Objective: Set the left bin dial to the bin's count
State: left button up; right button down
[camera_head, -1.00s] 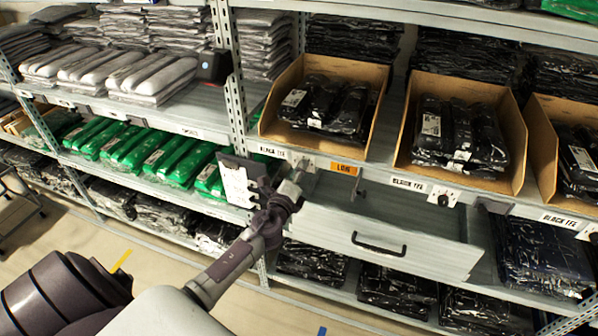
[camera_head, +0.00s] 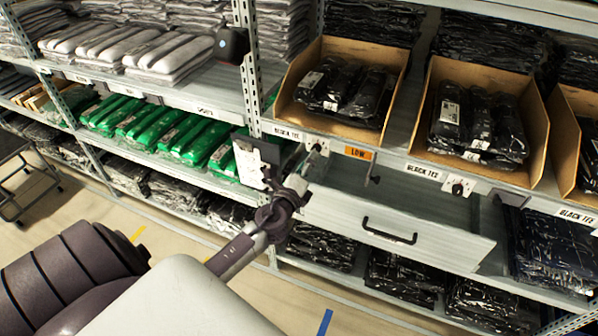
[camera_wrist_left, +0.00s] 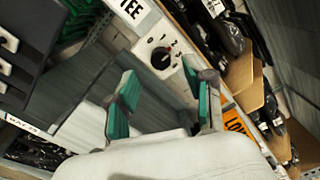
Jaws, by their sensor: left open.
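The left bin (camera_head: 291,92) is an open cardboard box on the shelf, holding black wrapped packs; about three show. Its dial (camera_head: 316,146) sits on a white plate on the shelf edge below, beside a BLACK TEE label. In the left wrist view the dial (camera_wrist_left: 162,57) is a black round knob with small marks around it; its setting is too small to read. My left gripper (camera_head: 302,172) is open and empty, just in front of and below the dial. In the wrist view its green-padded fingers (camera_wrist_left: 161,100) are apart, with the dial beyond them, untouched. My right gripper is out of view.
An orange LOW tag (camera_head: 358,153) is right of the dial. A grey drawer (camera_head: 440,240) with a black handle juts out below. A white board (camera_head: 248,163) stands close left of my gripper. Another bin (camera_head: 434,112) and dial (camera_head: 458,188) are to the right.

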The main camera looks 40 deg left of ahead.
pick_arm(q)
jog(key=v, duration=0.8)
jog(key=shift+s, duration=0.1)
